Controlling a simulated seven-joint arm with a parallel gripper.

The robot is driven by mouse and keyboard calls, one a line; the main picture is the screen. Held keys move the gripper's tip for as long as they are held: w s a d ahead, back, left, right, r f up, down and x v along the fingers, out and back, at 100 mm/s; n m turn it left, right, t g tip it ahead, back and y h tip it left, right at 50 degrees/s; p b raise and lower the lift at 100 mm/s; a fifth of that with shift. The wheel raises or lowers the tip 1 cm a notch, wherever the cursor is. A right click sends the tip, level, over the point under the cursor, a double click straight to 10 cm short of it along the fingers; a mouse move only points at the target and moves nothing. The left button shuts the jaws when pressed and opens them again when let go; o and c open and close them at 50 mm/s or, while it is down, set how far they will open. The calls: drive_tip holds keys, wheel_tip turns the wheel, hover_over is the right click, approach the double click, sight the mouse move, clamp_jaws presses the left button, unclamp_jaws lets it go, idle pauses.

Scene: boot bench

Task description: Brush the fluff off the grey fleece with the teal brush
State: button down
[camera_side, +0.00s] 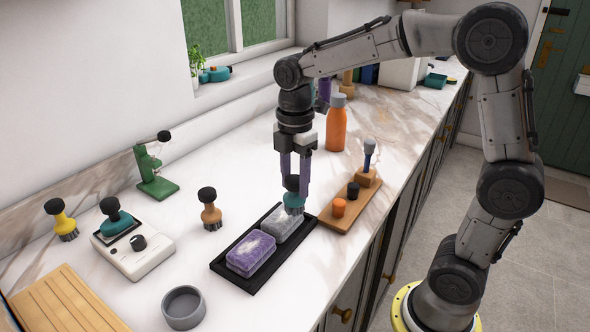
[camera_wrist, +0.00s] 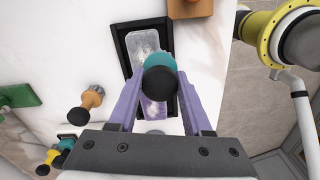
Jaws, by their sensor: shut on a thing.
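My gripper (camera_side: 295,180) is shut on the teal brush (camera_side: 293,200), held upright by its black knob with the bristles down. The brush is over the far end of the grey fleece (camera_side: 268,228); I cannot tell whether the bristles touch it. The grey fleece lies in the far half of a black tray (camera_side: 232,278), and pale fluff shows on it in the wrist view (camera_wrist: 143,42). A purple fleece (camera_side: 251,257) with whitish fluff lies in the near half. In the wrist view, the brush (camera_wrist: 160,61) and my purple fingers hide part of both fleeces.
A wooden rack (camera_side: 338,222) with pegs stands close right of the tray. A tan brush (camera_side: 210,215), a white device (camera_side: 133,253) bearing a teal item, a yellow brush (camera_side: 63,222) and a grey dish (camera_side: 183,307) stand left. An orange bottle (camera_side: 336,125) stands behind.

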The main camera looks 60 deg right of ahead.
wheel_tip(320, 180, down, 2)
drive_tip(key=shift+w+f, duration=0.35)
drive_tip(key=shift+w, duration=2.55)
drive_tip(key=shift+s, duration=2.6)
drive_tip(key=shift+s+a, duration=0.4)
drive_tip(key=shift+w+a, duration=0.1)
drive_tip(key=shift+w, duration=2.55)
drive_tip(key=shift+s, duration=2.75)
drive_tip(key=shift+w+r, duration=0.2)
drive_tip(key=shift+r, duration=3.9)
